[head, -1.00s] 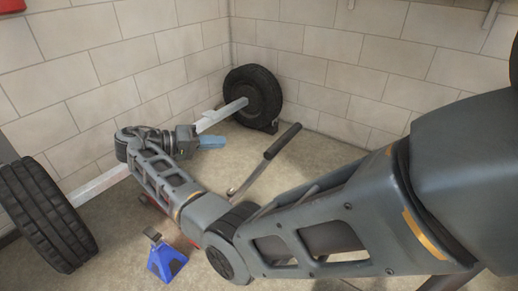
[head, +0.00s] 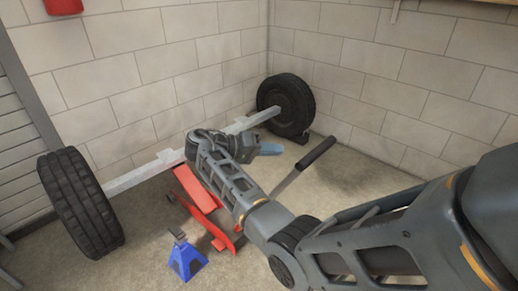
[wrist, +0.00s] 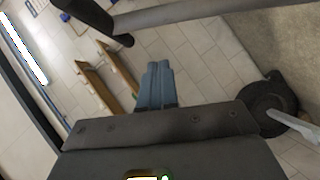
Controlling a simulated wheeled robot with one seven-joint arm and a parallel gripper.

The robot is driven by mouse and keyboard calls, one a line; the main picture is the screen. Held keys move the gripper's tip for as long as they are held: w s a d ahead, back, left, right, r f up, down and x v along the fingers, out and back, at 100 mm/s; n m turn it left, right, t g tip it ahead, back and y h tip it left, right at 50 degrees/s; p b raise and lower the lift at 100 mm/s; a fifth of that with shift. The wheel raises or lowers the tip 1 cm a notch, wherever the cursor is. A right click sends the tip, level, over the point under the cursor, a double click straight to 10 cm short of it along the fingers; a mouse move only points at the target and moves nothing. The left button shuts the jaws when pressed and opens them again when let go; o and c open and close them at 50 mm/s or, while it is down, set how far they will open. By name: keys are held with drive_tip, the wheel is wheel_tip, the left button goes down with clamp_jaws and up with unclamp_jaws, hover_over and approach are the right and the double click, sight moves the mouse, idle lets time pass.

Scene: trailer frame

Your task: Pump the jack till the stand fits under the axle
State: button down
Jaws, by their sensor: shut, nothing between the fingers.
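The red jack (head: 205,200) stands on the floor under the grey axle (head: 150,175), partly hidden by my arm. Its lever slants up to the right and ends in a black grip (head: 318,152). The blue stand (head: 187,259) with a dark top is on the floor in front of the jack, apart from the axle. My gripper (head: 271,149), with blue fingers, is shut and empty, just left of the lever and apart from it. The shut fingers also show in the wrist view (wrist: 157,84). Whether the jack's pad touches the axle is hidden.
A tyre (head: 80,203) is at the axle's left end and another tyre (head: 287,106) at its right end, near the block-wall corner. My arm crosses the middle of the view. Bare floor (head: 365,170) lies right of the lever.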

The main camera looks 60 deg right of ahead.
drive_tip(key=shift+s+d+f+p, duration=0.15)
drive_tip(key=shift+s+d+f, duration=0.2)
drive_tip(key=shift+s, duration=0.5)
drive_tip(key=shift+s+d+f+p, duration=0.15)
drive_tip(key=shift+s+f, duration=0.3)
drive_tip(key=shift+s, duration=0.4)
drive_tip(key=shift+s+d+f+p, duration=0.15)
drive_tip(key=shift+s+d+f, duration=0.2)
drive_tip(key=shift+s, duration=0.5)
drive_tip(key=shift+a, duration=0.1)
